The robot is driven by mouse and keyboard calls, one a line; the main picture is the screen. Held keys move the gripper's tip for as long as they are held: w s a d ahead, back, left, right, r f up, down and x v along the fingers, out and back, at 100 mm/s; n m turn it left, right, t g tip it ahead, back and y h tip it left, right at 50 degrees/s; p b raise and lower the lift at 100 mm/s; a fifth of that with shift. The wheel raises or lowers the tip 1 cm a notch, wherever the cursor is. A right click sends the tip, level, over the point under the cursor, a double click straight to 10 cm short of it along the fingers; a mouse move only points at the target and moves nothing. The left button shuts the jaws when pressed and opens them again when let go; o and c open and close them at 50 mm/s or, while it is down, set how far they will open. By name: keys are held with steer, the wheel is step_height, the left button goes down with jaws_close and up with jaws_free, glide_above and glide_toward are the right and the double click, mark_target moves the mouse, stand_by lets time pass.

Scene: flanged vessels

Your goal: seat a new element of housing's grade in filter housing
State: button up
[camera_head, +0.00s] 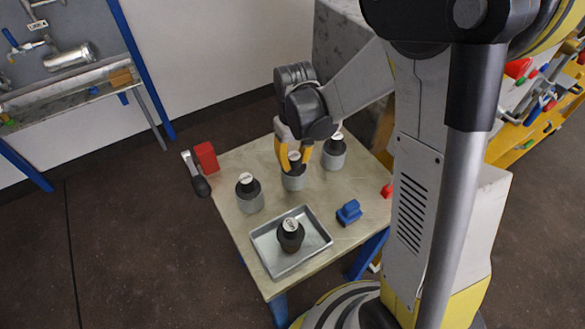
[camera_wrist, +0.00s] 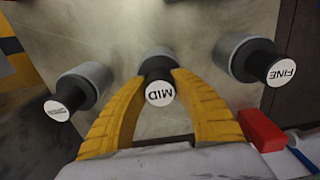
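My gripper (camera_head: 294,164) has its two yellow fingers on either side of a dark element with a white cap marked MID (camera_wrist: 160,93). The fingertips close in against its dark body. The element is upright in or on a grey cylinder (camera_head: 293,183), the middle of three on the table. A similar element marked FINE (camera_wrist: 281,71) is in the left cylinder in the head view. The third element (camera_wrist: 58,110) has a label too small to read. Another dark element (camera_head: 290,239) stands in the grey tray (camera_head: 262,241), its label unclear. I cannot tell for certain which thing is the filter housing.
A blue object (camera_head: 348,212) sits on the table right of the tray. A red block (camera_head: 206,157) and a dark-handled tool (camera_head: 195,173) are at the left table edge. A silver cylinder (camera_head: 70,56) lies by the wall panel at upper left. Table space is free around the tray.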

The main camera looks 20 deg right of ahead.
jaws_close()
steer(key=shift+r+p, duration=3.7)
steer(key=shift+r, duration=1.35)
